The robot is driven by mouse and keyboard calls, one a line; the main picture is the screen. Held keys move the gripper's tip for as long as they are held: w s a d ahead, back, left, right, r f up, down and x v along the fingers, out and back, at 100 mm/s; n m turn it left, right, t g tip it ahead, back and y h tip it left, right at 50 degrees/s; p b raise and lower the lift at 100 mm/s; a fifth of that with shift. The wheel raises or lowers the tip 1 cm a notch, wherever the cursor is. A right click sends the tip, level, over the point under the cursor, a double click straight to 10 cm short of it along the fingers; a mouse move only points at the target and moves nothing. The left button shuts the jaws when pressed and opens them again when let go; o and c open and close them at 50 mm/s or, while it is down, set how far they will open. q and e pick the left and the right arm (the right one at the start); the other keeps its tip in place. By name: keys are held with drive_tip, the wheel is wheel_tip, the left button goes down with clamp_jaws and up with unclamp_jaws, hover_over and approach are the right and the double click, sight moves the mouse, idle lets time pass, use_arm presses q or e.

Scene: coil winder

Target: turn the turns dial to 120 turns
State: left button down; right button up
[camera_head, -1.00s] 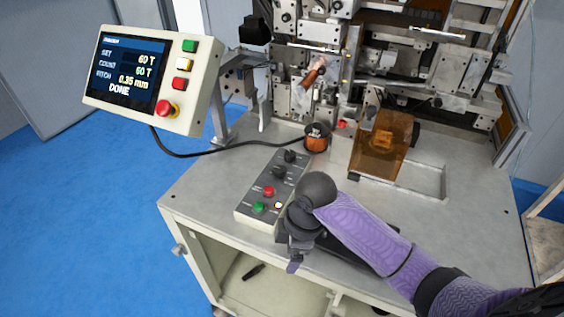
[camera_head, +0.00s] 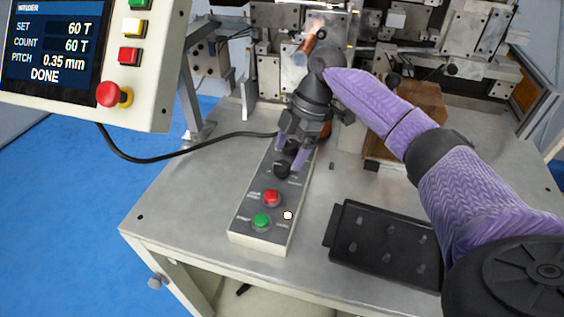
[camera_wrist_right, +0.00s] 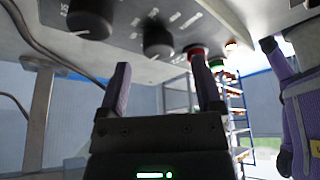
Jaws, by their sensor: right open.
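The control box (camera_head: 262,205) lies on the bench with two dark knobs at its far end, a far knob (camera_head: 291,148) and a nearer knob (camera_head: 283,170). Their labels are too small to tell which is the turns dial. My right gripper (camera_head: 291,152) is open and empty, its purple fingers pointing down at the far end of the box, close to the knobs. In the right wrist view both knobs (camera_wrist_right: 90,18) (camera_wrist_right: 158,38) show above the fingers; contact cannot be told. The display (camera_head: 45,45) reads SET 60 T, COUNT 60 T, DONE. My left gripper is out of view.
A red button (camera_head: 272,197) and a green button (camera_head: 262,221) sit on the near half of the box. A black tray-like part (camera_head: 385,245) lies to the right. The winding machine (camera_head: 430,45) stands behind. A cable runs from the box to the left.

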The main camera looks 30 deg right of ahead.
sight(284, 165)
drive_tip(key=x, duration=0.2)
drive_tip(key=shift+a+f, duration=0.1)
drive_tip(key=shift+f, duration=0.3)
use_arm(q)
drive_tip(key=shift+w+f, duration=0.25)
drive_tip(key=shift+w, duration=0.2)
use_arm(e)
drive_tip(key=shift+a+f, duration=0.1)
drive_tip(key=shift+f, duration=0.05)
